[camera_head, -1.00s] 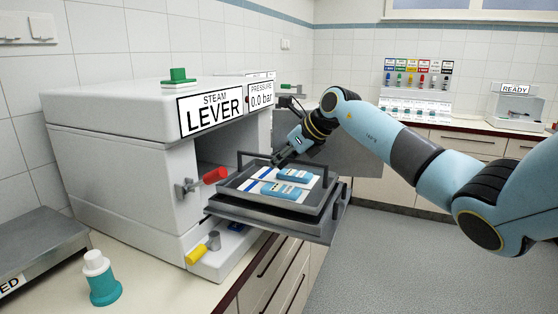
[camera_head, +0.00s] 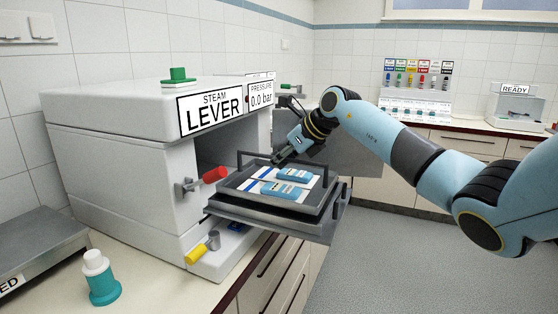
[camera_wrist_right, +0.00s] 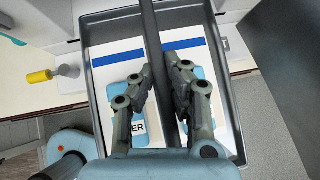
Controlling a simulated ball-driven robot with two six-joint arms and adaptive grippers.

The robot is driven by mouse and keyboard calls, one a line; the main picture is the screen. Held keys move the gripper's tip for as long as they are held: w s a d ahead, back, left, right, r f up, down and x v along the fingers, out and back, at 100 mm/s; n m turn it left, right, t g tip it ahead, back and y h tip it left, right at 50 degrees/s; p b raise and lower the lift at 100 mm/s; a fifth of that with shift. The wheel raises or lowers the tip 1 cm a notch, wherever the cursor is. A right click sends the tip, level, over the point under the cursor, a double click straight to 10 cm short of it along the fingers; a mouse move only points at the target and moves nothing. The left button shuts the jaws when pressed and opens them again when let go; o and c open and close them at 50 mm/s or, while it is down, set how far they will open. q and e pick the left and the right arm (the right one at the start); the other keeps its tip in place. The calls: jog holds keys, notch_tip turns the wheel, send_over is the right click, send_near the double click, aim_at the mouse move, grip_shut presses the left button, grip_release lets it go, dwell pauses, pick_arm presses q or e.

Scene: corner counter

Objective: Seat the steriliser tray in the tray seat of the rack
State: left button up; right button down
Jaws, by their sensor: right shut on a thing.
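The steriliser tray (camera_head: 236,188) is a grey shallow tray with a raised bar handle, holding white blue-striped sheets and two blue packs (camera_head: 284,190). It sits at the open front of the steam steriliser, on or just above the dark grey rack (camera_head: 235,212) that juts out of the chamber; I cannot tell if it is fully seated. My right gripper (camera_head: 280,160) is at the tray's handle bar. In the right wrist view the gripper (camera_wrist_right: 165,85) is shut on the handle bar (camera_wrist_right: 152,35) over the tray. My left gripper is out of view.
The white steriliser (camera_head: 110,160) has a red-handled lever (camera_head: 212,175) and a yellow-handled valve (camera_head: 198,253) near the rack. A teal bottle with a white cap (camera_head: 101,278) stands on the front counter. Free floor lies right of the rack.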

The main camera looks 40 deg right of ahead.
aim_at(279, 172)
jog(key=shift+f+b, duration=1.45)
jog(key=shift+f, duration=0.25)
jog(key=c, duration=1.4)
grip_release()
jog(key=shift+o, duration=0.2)
jog(key=v, duration=1.2)
